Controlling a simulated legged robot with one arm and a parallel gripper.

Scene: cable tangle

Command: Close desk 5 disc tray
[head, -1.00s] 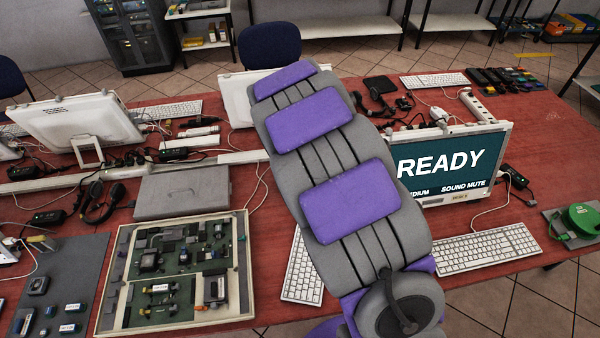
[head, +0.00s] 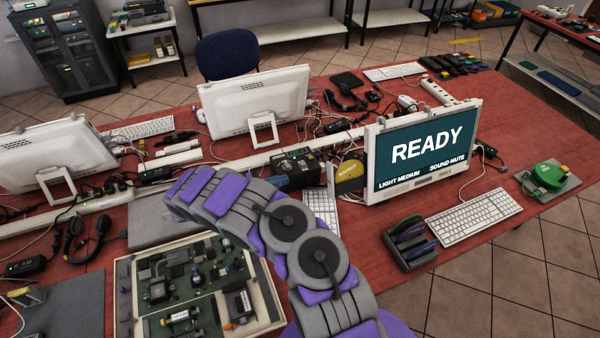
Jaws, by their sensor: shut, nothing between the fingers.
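A monitor reading READY (head: 420,150) stands on the red desk right of centre, with a tan label (head: 424,181) on its lower bezel. I cannot pick out a disc tray for certain. Left of the monitor are a dark box (head: 296,168) with small lights and a yellow disc-shaped item (head: 350,171) with lettering. I cannot tell whether either belongs to a disc tray. My grey and purple arm reaches up from the bottom centre and bends left over the desk.
A rack of coloured items (head: 409,243), a keyboard (head: 474,222) and a green reel (head: 548,178) lie near the front right. An open circuit case (head: 272,308) is at lower left. Two white monitors, cables and a blue chair (head: 229,54) are behind. Bare desk shows right of the arm.

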